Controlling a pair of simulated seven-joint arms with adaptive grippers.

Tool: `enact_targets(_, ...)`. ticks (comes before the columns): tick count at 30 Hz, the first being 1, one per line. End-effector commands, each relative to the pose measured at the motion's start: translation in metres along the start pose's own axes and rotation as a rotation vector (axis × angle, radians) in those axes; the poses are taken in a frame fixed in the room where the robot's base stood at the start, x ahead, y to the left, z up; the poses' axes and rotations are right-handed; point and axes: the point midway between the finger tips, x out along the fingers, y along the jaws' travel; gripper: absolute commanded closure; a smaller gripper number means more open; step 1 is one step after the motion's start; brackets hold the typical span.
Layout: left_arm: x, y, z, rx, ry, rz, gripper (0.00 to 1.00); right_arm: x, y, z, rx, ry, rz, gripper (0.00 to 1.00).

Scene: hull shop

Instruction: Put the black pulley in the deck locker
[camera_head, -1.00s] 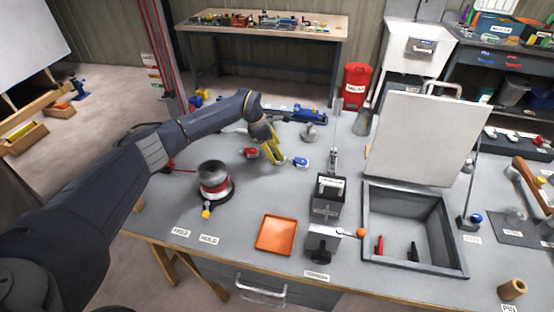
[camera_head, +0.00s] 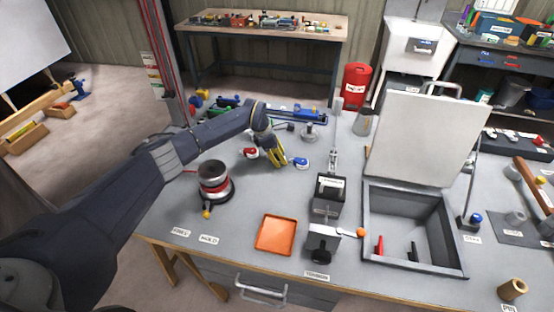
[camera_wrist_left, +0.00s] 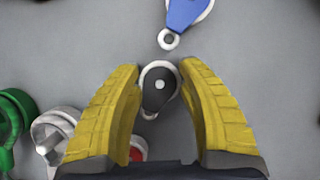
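The black pulley (camera_wrist_left: 158,90), with a pale rim and ring, lies on the grey bench in the left wrist view. My left gripper (camera_wrist_left: 160,75) is open, with its yellow fingers on either side of the pulley and gaps visible between them and it. In the head view my left gripper (camera_head: 276,158) is low over the bench and hides the black pulley. The deck locker (camera_head: 402,207) is the grey bin at the right, its pale lid (camera_head: 425,138) raised. A red item (camera_head: 379,246) and a black item (camera_head: 412,252) are inside. My right gripper is not in view.
A blue pulley (camera_head: 300,162) and a red pulley (camera_head: 249,152) lie close beside the gripper. A red-and-silver winch (camera_head: 213,181), an orange tray (camera_head: 276,234) and a black clamp-like device (camera_head: 328,195) stand nearer. The device is between the gripper and the locker.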

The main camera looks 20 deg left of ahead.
Motion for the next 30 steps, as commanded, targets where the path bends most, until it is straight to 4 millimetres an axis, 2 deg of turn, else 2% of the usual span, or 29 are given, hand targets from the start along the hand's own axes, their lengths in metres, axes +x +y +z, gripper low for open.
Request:
enact_targets(1, 0.0, 0.0, 0.0, 0.0, 0.0, 0.0, 0.7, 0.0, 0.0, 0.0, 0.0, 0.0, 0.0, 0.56)
enact_targets(7, 0.0, 0.0, 0.0, 0.0, 0.0, 0.0, 0.94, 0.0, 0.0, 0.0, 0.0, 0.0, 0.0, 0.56)
enact_targets(8, 0.0, 0.0, 0.0, 0.0, 0.0, 0.0, 0.95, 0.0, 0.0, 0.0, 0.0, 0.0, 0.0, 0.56)
enact_targets(13, 0.0, 0.0, 0.0, 0.0, 0.0, 0.0, 0.95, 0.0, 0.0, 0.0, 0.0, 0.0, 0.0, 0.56)
enact_targets(14, 0.0, 0.0, 0.0, 0.0, 0.0, -0.001, 1.0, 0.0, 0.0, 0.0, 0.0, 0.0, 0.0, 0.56)
enact_targets(22, -0.002, 0.0, 0.001, 0.001, 0.0, -0.001, 1.0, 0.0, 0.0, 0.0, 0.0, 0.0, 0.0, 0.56)
enact_targets(26, -0.009, 0.0, 0.004, 0.002, -0.001, 0.001, 1.0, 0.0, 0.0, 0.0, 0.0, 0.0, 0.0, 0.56)
enact_targets(30, -0.025, 0.001, 0.011, 0.003, -0.001, 0.002, 1.0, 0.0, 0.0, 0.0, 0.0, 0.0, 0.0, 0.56)
